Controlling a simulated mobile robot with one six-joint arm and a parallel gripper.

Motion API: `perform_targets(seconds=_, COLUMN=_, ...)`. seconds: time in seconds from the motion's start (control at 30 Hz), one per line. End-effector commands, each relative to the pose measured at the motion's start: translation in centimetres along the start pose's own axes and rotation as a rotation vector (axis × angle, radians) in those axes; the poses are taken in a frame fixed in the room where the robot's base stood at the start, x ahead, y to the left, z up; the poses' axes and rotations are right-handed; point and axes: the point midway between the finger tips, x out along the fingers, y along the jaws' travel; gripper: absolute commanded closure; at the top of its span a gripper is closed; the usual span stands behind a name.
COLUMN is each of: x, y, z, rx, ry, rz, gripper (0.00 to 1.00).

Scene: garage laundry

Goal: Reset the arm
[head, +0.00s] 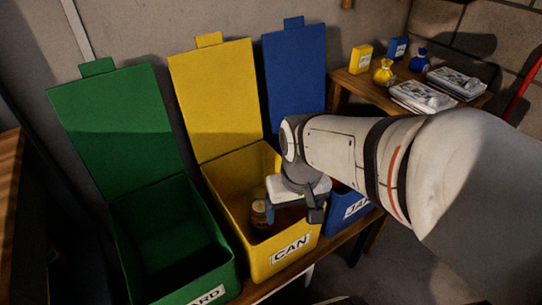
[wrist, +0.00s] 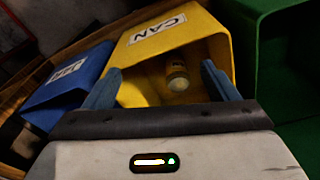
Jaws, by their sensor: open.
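My arm reaches in from the right in the head view, and my gripper (wrist: 160,85) is over the yellow bin (head: 218,190) labelled CAN. In the wrist view its two blue-grey fingers are spread apart with nothing held between them. A can (head: 259,212) is inside the yellow bin, below and apart from the fingers; it also shows in the wrist view (wrist: 177,72). The gripper's body hides part of the bin's right side in the head view.
A green bin (head: 215,262) with raised lid stands left, and a blue bin (head: 340,222) labelled JAR stands right, partly behind my arm. A wooden table (head: 348,84) at the back right holds small boxes, tied bags and stacked papers. Walls stand close behind the bins.

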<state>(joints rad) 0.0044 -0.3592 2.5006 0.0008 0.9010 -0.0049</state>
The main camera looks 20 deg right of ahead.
Motion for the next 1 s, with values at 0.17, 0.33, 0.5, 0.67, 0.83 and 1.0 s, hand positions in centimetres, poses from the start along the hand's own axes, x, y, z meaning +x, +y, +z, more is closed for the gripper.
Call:
perform_targets(seconds=0.17, x=0.0, y=0.0, z=0.1, rx=0.003, ry=0.0, rz=0.001, gripper=0.2)
perform_targets(seconds=0.33, x=-0.8, y=-0.1, z=-0.1, rx=0.003, ry=0.002, rz=0.0, gripper=0.2)
perform_targets(seconds=0.5, x=-5.2, y=-0.1, z=-0.6, rx=0.002, ry=0.018, rz=0.0, gripper=0.2)
perform_targets(seconds=0.67, x=-11.1, y=-0.2, z=-1.3, rx=0.001, ry=0.043, rz=-0.001, gripper=0.2)
perform_targets(seconds=0.83, x=-16.8, y=-0.3, z=-1.9, rx=0.0, ry=0.068, rz=-0.003, gripper=0.2)
perform_targets(seconds=1.0, x=-22.6, y=-0.4, z=-2.5, rx=0.0, ry=0.095, rz=-0.003, gripper=0.2)
